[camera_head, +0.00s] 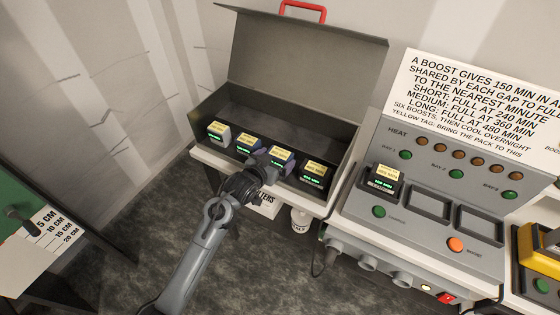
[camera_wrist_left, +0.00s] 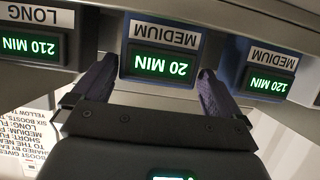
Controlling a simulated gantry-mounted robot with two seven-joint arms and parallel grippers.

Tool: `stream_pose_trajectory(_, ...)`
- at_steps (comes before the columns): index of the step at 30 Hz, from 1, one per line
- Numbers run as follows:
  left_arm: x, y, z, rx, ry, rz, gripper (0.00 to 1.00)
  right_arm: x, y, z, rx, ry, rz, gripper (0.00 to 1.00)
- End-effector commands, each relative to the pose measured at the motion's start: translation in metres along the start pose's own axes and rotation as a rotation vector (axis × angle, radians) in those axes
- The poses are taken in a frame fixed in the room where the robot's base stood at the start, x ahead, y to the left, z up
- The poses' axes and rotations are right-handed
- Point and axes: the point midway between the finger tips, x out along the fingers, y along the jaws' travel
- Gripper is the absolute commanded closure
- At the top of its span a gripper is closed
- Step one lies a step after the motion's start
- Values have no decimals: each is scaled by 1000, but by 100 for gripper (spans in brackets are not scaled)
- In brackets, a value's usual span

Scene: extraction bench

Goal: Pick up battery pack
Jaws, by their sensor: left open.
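Several battery packs with yellow-topped labels and green displays stand in a row in an open grey box (camera_head: 312,52). My left gripper (camera_head: 264,166) is open at the third pack from the left (camera_head: 282,155). In the left wrist view the left gripper's fingers (camera_wrist_left: 155,88) lie on either side of a pack marked MEDIUM, 20 MIN (camera_wrist_left: 162,55); I cannot tell whether they touch it. A LONG, 210 MIN pack (camera_wrist_left: 35,40) and a MEDIUM, 120 MIN pack (camera_wrist_left: 268,75) flank it. My right gripper is not in view.
A grey charging console (camera_head: 420,232) stands to the right, with one pack (camera_head: 384,180) in its left bay and two empty bays. A sign (camera_head: 480,90) rises behind it. A green board (camera_head: 30,215) is at the left. The box's raised lid stands behind the packs.

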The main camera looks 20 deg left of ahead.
Motion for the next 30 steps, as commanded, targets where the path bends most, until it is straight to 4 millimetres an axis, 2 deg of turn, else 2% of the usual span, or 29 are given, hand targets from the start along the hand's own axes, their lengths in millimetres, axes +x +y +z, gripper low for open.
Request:
stream_pose_trajectory(12, 45, 2, 2, -1, 1, 0, 0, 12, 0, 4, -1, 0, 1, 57)
stream_pose_trajectory(22, 50, 2, 2, 0, 0, 0, 0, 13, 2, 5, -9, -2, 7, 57)
stream_pose_trajectory(30, 50, 2, 2, 0, 0, 0, 40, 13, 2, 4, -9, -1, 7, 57)
